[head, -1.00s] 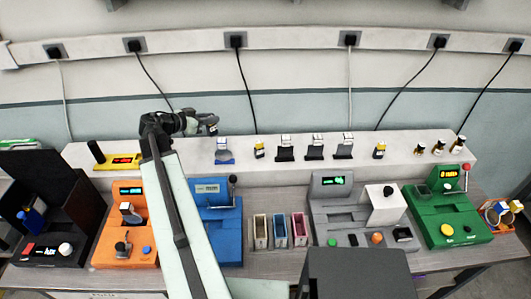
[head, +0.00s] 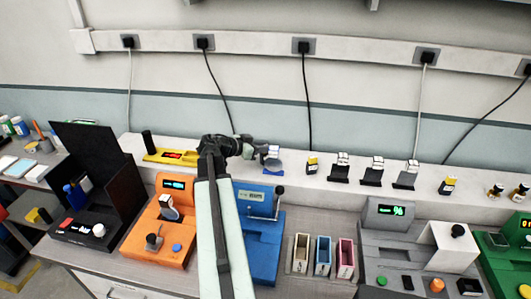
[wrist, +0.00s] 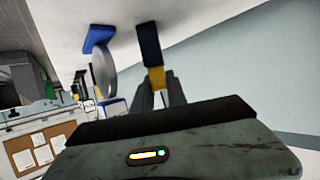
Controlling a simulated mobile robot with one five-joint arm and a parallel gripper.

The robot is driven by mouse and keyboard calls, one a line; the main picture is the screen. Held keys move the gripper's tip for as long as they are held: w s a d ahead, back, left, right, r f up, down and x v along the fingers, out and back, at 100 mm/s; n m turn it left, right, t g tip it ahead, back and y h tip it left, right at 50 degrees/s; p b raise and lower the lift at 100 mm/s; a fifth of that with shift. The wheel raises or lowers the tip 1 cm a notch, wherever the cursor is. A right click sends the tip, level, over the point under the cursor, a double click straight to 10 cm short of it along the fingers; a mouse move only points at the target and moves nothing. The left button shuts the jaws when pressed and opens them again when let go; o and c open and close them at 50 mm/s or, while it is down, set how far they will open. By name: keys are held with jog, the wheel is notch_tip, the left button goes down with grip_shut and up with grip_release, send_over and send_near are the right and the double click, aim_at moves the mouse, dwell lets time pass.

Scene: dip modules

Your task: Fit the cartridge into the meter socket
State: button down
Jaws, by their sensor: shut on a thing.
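My gripper (wrist: 158,92) is shut on a small dark block with a yellow part, taken to be the cartridge (wrist: 150,45); its far end is dark. In the head view my gripper (head: 266,152) is over the rear shelf, by a blue stand (head: 273,168) with a pale round part. The stand also shows beside the held block in the wrist view (wrist: 100,38). The held block is too small to make out in the head view. Which device is the meter is not clear; candidates are a blue one (head: 257,240), an orange one (head: 158,240) and a grey one (head: 385,245).
The shelf holds a yellow unit with a red readout (head: 172,156), a yellow-and-black bottle (head: 312,165) and several dark stands (head: 372,172). Three small bins (head: 323,256) stand on the bench. A green device (head: 510,265) is at the right edge.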

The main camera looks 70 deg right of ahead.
jog(key=shift+f, duration=0.1)
jog(key=c, duration=1.3)
grip_release()
jog(key=shift+r, duration=0.2)
